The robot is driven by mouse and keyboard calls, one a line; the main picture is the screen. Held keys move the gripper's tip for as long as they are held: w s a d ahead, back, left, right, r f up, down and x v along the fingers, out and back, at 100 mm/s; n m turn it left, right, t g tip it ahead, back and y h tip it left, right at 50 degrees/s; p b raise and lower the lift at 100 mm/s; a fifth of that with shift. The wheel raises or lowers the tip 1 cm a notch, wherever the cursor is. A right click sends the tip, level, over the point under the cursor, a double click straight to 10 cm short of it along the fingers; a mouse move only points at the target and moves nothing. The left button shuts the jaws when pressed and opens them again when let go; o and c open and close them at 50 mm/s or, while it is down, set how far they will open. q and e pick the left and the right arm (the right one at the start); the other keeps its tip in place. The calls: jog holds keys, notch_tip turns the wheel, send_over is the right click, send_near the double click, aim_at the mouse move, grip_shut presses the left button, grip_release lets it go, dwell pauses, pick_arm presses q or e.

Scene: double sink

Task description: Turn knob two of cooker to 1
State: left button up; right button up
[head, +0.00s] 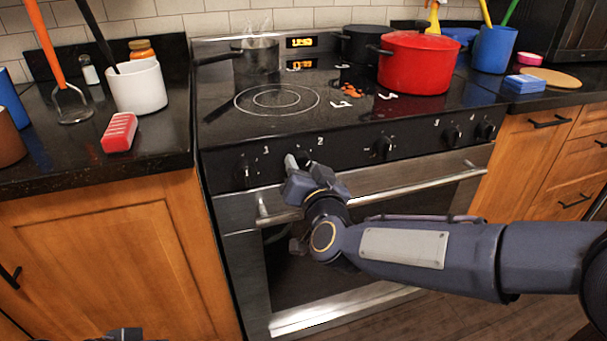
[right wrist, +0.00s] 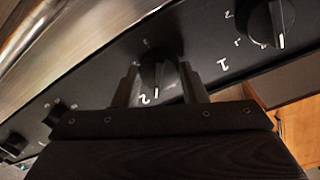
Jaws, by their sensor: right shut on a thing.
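The cooker (head: 355,185) has a black front panel with several black knobs. Knob two (head: 304,159) is mostly behind my right gripper (head: 297,162) in the head view. In the right wrist view, knob two (right wrist: 155,76) sits between the two fingers of my right gripper (right wrist: 157,85), with the label 2 just below it. The gripper is shut on this knob. The knob's exact setting is hard to read. Knob one (head: 243,171) stands to its left and is free; it also shows in the right wrist view (right wrist: 270,22). A dark piece, perhaps my left gripper, barely shows at the bottom left.
The oven handle (head: 400,188) runs just below the knobs, behind my right arm. A red pot (head: 415,65) and a grey saucepan (head: 256,60) stand on the hob. A white cup (head: 138,87) and a red-and-white sponge (head: 120,132) are on the left counter.

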jog(key=shift+m+b, duration=0.9)
jog(key=shift+m, duration=1.2)
jog(key=o, duration=1)
jog(key=shift+c, duration=0.2)
jog(key=p+v, duration=0.1)
jog(key=v, duration=0.6)
jog(key=shift+s+d+p, duration=0.2)
jog(key=shift+s+p, duration=0.1)
jog(key=shift+s, duration=0.05)
jog(key=shift+r, duration=0.1)
